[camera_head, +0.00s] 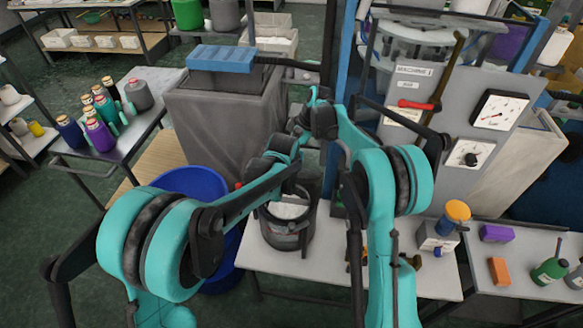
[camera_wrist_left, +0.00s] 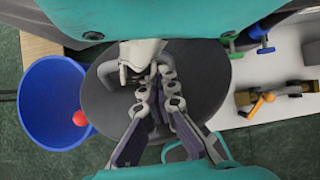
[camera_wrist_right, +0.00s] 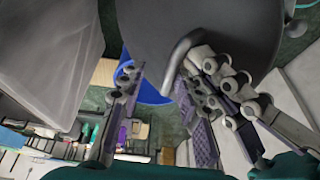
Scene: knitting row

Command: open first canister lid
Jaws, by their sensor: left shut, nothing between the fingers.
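The dark canister (camera_head: 288,232) stands on the white table, with a pale surface showing inside its rim. In the left wrist view a dark round lid (camera_wrist_left: 205,95) fills the middle. My left gripper (camera_wrist_left: 155,88) is shut and empty over it. In the right wrist view a dark disc, seemingly the same lid (camera_wrist_right: 240,25), fills the top, with a bent grey handle (camera_wrist_right: 182,58). My right gripper (camera_wrist_right: 160,75) is open, its fingers on either side of the handle's end; contact is not clear. My arms hide both fingertips in the head view, and I cannot tell how the lid sits on the canister.
A grey covered box (camera_head: 225,115) is behind. A machine panel (camera_head: 450,130) with gauges rises behind the table. Small tools and bottles crowd the right side.

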